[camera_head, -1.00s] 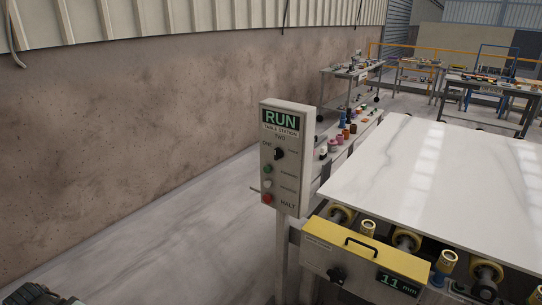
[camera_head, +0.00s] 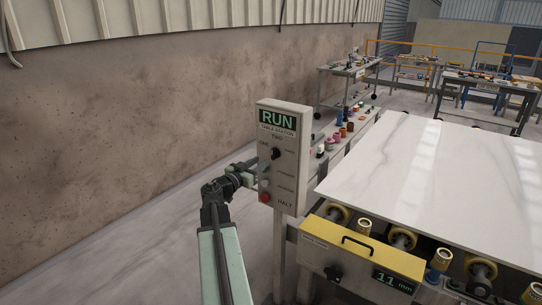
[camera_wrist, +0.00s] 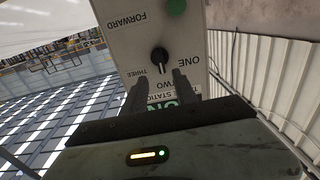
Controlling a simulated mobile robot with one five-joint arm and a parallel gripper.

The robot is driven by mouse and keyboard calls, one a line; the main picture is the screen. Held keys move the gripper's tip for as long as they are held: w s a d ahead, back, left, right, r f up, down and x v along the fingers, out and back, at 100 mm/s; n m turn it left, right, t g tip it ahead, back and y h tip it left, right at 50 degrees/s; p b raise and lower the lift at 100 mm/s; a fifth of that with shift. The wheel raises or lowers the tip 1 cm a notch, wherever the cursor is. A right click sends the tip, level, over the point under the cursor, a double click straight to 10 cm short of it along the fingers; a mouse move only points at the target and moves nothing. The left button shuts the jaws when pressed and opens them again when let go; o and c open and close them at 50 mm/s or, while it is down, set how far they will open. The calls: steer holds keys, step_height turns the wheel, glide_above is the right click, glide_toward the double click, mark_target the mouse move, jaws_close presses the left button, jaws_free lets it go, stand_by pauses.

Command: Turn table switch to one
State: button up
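The table switch (camera_head: 276,153) is a black knob on the grey TABLE STATION box. In the wrist view the knob (camera_wrist: 160,60) appears upside down, with ONE to its right, TWO below and THREE to its left. Its handle seems to point towards TWO. My gripper (camera_wrist: 158,80) is open, with one dark finger on each side of the line to the knob. The fingertips are close to the knob; contact cannot be told. In the head view my gripper (camera_head: 258,170) is at the box's left edge, below and left of the knob.
The box display (camera_head: 277,120) reads RUN. A green button (camera_wrist: 176,7) lies near the knob, and a red HALT button (camera_head: 265,198) sits lower on the box. The roller table with a white slab (camera_head: 420,180) stands to the right; a wall (camera_head: 120,130) is behind.

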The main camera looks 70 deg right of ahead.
mark_target(272, 154)
steer(key=x, duration=0.7)
steer(key=shift+d, duration=0.4)
steer(key=shift+c, duration=0.3)
